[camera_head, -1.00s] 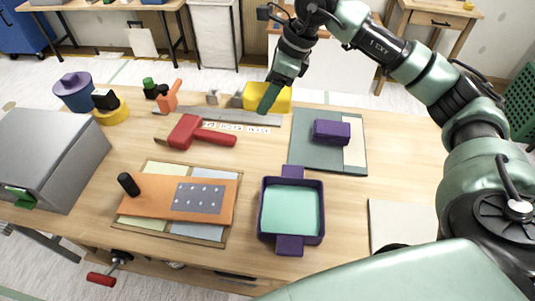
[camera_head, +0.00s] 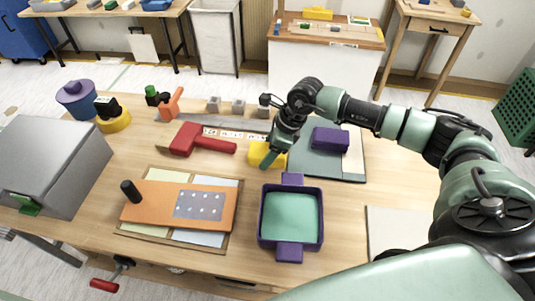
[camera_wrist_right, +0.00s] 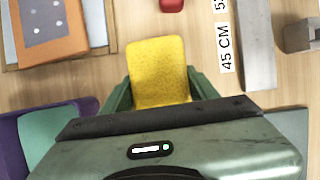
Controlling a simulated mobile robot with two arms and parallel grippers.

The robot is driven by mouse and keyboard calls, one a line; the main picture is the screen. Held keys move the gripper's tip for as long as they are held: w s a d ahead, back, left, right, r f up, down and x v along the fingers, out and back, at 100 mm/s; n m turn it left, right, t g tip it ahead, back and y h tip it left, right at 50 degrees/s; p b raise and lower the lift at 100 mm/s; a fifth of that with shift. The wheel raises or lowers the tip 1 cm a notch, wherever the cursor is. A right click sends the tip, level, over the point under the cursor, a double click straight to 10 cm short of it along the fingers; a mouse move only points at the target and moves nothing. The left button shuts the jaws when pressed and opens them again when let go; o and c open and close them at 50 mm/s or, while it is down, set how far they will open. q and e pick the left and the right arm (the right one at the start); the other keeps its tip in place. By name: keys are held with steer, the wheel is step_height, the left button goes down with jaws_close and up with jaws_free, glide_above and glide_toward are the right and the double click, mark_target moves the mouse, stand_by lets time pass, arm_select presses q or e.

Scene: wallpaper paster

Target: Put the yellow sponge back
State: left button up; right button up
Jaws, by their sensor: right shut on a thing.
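The yellow sponge (camera_head: 256,153) is held in my right gripper (camera_head: 268,158), over the middle of the table behind the purple tray. In the right wrist view the sponge (camera_wrist_right: 157,68) sits between the two green fingers (camera_wrist_right: 160,97) and sticks out beyond them. I cannot tell whether its underside touches the table. The purple tray (camera_head: 264,215) with a teal inside (camera_head: 291,217) stands in front of the gripper and looks empty. My left gripper is not in view.
A purple block (camera_head: 330,138) lies on a green board (camera_head: 349,172) right of the gripper. A red-handled tool (camera_head: 205,141), a long metal straightedge (camera_head: 190,120) and an orange board (camera_head: 157,205) lie to the left. A grey box (camera_head: 50,150) stands at far left.

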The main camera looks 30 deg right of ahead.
steer(key=shift+f, duration=1.05)
steer(key=o, duration=1.4)
steer(key=shift+r, duration=0.1)
steer(key=shift+r, duration=0.15)
steer(key=shift+d+r, duration=0.2)
steer(key=shift+r, duration=0.05)
steer(key=v, duration=0.3)
steer(key=b+v, duration=0.1)
steer(key=v, duration=0.3)
steer(key=shift+s+a, duration=0.15)
steer(key=shift+s, duration=0.1)
